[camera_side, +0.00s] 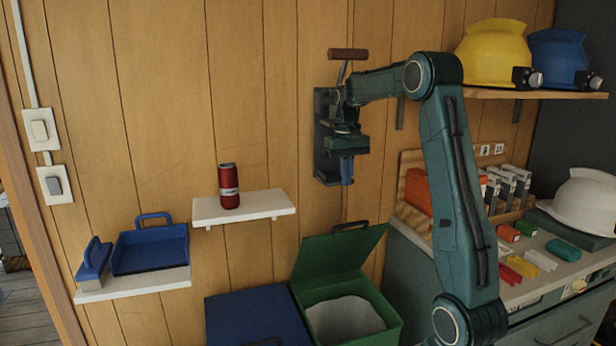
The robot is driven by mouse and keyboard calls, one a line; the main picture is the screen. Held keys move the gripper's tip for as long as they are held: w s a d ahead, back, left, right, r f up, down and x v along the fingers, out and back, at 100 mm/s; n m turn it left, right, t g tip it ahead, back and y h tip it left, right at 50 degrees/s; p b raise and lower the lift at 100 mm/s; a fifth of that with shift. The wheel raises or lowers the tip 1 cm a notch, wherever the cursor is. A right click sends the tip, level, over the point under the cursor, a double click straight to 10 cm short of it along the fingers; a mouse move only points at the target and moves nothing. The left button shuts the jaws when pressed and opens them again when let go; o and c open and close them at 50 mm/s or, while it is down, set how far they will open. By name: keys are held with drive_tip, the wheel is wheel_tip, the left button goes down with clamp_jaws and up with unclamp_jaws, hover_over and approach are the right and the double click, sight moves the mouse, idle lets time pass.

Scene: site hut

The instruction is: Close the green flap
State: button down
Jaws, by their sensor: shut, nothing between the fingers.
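The green flap (338,254) stands raised and tilted back at the rear of the green bin (382,318), with a dark handle on its top edge. The bin is open and a pale liner (344,320) shows inside. My gripper (347,181) is shut and empty, pointing down. In the picture it is above the flap, with a clear gap between them. It overlaps a dark wall plate, and I cannot tell how far in front of the plate it is.
A brown-handled lever (348,54) rises from the wall plate (323,160). A blue-lidded bin (250,314) stands left of the green one. A shelf (262,207) holds a red can (229,187). A cluttered counter (517,292) lies right, with helmets on a shelf above.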

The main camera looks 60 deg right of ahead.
drive_tip(key=shift+d+f, duration=0.15)
drive_tip(key=shift+d, duration=0.15)
hover_over(346, 233)
drive_tip(key=shift+f, duration=4.95)
drive_tip(key=shift+s+a+f, duration=0.1)
drive_tip(key=shift+a, duration=0.05)
drive_tip(key=s+a+f, duration=0.5)
drive_tip(key=f, duration=0.3)
drive_tip(key=s+a+f+t+h, duration=0.1)
drive_tip(key=s+a+f, duration=0.5)
drive_tip(key=f, duration=0.2)
drive_tip(key=shift+s+a+f, duration=0.15)
drive_tip(key=shift+s+a, duration=0.1)
drive_tip(key=shift+s, duration=0.05)
